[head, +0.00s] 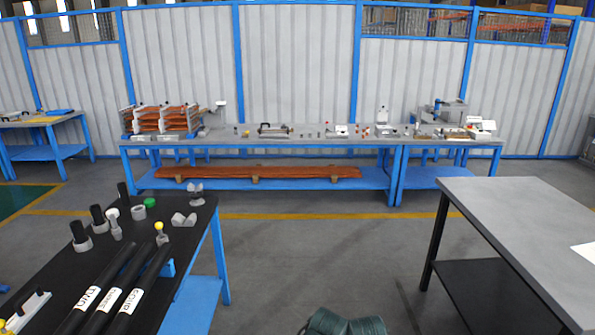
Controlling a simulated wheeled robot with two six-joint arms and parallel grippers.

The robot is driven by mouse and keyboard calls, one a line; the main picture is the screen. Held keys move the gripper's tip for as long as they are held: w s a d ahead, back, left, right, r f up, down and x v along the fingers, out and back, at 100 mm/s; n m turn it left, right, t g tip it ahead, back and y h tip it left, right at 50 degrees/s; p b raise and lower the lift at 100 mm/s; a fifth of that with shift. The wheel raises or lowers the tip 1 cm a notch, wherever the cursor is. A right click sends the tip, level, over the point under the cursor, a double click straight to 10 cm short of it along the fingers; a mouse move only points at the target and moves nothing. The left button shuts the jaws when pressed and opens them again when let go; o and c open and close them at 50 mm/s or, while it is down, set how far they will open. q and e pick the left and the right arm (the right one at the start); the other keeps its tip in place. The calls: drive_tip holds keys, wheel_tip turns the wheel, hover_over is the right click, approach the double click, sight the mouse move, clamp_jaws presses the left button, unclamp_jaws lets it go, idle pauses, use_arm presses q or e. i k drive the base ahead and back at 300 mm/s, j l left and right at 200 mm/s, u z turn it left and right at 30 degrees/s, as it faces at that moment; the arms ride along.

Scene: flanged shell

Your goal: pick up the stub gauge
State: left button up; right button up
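Several small parts stand on the black-topped table (195,250) at the left in the head view. They include a grey part with a white round top (113,216), a grey part with a yellow top (160,229), and black cylinders in grey collars (98,216). A grey ring (138,212), a green cap (150,202) and grey fittings (184,219) are near them. I cannot tell which of these is the stub gauge. Neither of my grippers is in view.
Black labelled tubes (120,290) lie along the left table's front. A grey-topped table (530,220) stands at the right. A long blue-framed bench (270,148) with equipment lines the back wall. Open floor (320,260) lies between the tables. A dark green object (345,324) shows at the bottom edge.

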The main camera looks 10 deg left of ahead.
sight(117, 231)
drive_tip(key=i+u, duration=0.25)
drive_tip(key=i, duration=0.5)
drive_tip(key=i+l+u, duration=0.25)
drive_tip(key=i, duration=0.45)
drive_tip(key=i+u, duration=0.4)
drive_tip(key=i+l+u, duration=0.15)
drive_tip(key=i+u, duration=0.25)
drive_tip(key=i+l+u, duration=0.2)
drive_tip(key=u, duration=0.2)
drive_tip(key=i+l+u, duration=0.25)
drive_tip(key=l+u, duration=0.15)
drive_tip(key=i+l+u, duration=0.2)
drive_tip(key=u, duration=0.25)
drive_tip(key=i+l+u, duration=0.2)
drive_tip(key=l+u, duration=0.2)
drive_tip(key=i+l+u, duration=0.1)
drive_tip(key=l+u, duration=0.35)
drive_tip(key=j, duration=0.1)
